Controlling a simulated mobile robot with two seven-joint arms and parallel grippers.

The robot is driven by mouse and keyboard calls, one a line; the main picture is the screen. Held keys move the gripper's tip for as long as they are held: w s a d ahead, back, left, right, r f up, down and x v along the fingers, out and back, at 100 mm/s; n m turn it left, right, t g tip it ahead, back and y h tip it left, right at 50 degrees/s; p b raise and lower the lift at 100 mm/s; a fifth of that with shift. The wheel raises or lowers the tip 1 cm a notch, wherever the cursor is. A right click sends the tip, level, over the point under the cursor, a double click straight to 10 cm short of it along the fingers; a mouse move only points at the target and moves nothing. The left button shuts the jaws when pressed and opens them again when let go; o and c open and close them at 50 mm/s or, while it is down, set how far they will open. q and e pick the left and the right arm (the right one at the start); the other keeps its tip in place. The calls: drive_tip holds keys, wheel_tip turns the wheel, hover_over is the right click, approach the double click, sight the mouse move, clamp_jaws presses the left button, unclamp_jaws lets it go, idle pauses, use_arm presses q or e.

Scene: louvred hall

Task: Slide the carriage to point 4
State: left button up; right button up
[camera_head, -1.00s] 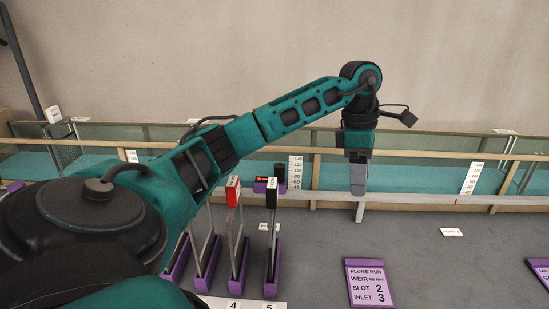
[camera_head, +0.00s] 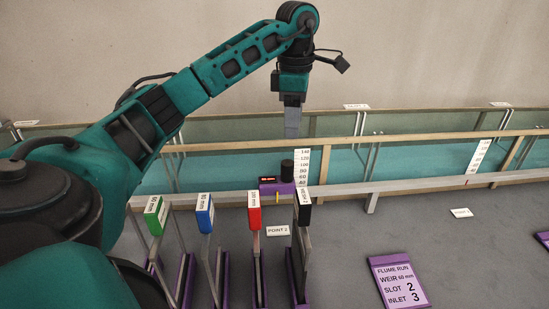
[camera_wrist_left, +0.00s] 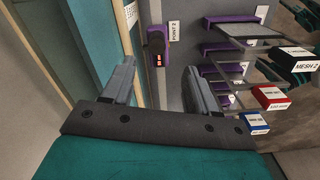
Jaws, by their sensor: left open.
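The carriage (camera_head: 269,187) is a small purple block with a red display and a black knob (camera_head: 287,169). It sits on the pale rail (camera_head: 400,186) beside the label "POINT 2" (camera_head: 278,231). In the left wrist view the carriage (camera_wrist_left: 156,43) shows ahead, between the lines of the fingers. My left gripper (camera_head: 292,122) points down and appears above the knob in the head view, apart from it. In the wrist view its two fingers (camera_wrist_left: 160,88) are spread and empty. No label for point 4 is readable. My right gripper is not in view.
Several upright plates with green, blue, red and black (camera_head: 304,207) tops stand in purple holders in front of the rail. A glass-walled flume (camera_head: 420,150) runs behind it. A purple sign (camera_head: 400,282) lies on the grey surface at right. The rail looks clear right of the carriage.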

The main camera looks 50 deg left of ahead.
sight(289, 163)
use_arm(q)
drive_tip(key=f, duration=1.2)
drive_tip(key=shift+a+f, duration=0.35)
drive_tip(key=shift+f, duration=0.05)
clamp_jaws()
